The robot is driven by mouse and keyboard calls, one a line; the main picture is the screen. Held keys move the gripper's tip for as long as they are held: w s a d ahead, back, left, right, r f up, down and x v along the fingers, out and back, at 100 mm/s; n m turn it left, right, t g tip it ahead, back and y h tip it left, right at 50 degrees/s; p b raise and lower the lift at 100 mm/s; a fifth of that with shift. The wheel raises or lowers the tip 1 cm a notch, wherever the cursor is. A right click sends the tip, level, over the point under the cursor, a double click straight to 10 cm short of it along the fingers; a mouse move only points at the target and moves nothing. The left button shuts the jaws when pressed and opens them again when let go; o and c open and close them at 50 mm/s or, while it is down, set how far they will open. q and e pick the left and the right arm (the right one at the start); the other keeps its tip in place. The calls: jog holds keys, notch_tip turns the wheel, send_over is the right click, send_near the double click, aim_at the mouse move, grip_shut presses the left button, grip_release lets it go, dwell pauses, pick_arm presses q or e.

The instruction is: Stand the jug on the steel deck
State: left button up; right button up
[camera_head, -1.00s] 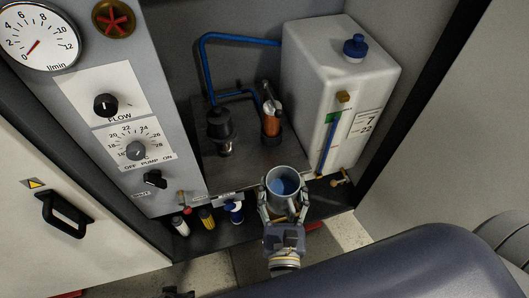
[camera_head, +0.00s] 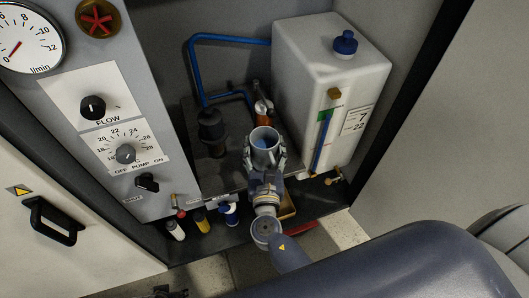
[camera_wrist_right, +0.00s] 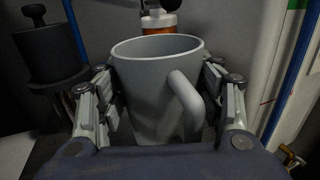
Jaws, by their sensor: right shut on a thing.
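The jug (camera_head: 264,156) is a grey mug-like vessel with a side handle and blue inside. It looks upright. My right gripper (camera_head: 264,166) is shut on it, with fingers on both sides. In the right wrist view the jug (camera_wrist_right: 155,85) fills the middle, its handle facing the camera between the fingers (camera_wrist_right: 160,115). The steel deck (camera_head: 236,128) is the dark grey plate inside the cabinet. The jug is over its front part; whether it touches the deck is hidden. A small dark piece at the bottom edge may be my left gripper (camera_head: 168,292).
A black-topped cylinder (camera_head: 211,130) stands left of the jug, and an orange cylinder (camera_head: 263,117) behind it. A white tank (camera_head: 325,85) is at right, the control panel (camera_head: 90,90) at left. Several small bottles (camera_head: 201,219) stand below the deck's front edge.

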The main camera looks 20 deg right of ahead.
pick_arm(q)
jog(key=shift+w+r+b, duration=0.15)
jog(key=shift+w+r, duration=0.05)
jog(key=shift+r, duration=0.55)
jog(key=shift+w+r+b, duration=0.15)
jog(key=shift+r, duration=0.55)
pick_arm(e)
jog(key=shift+f, duration=0.9)
jog(key=shift+f, duration=0.1)
jog(key=o, duration=1.8)
jog(key=shift+f, duration=0.1)
jog(key=shift+c, duration=0.2)
pick_arm(q)
jog(key=shift+w+r, duration=0.1)
jog(key=shift+r, duration=0.2)
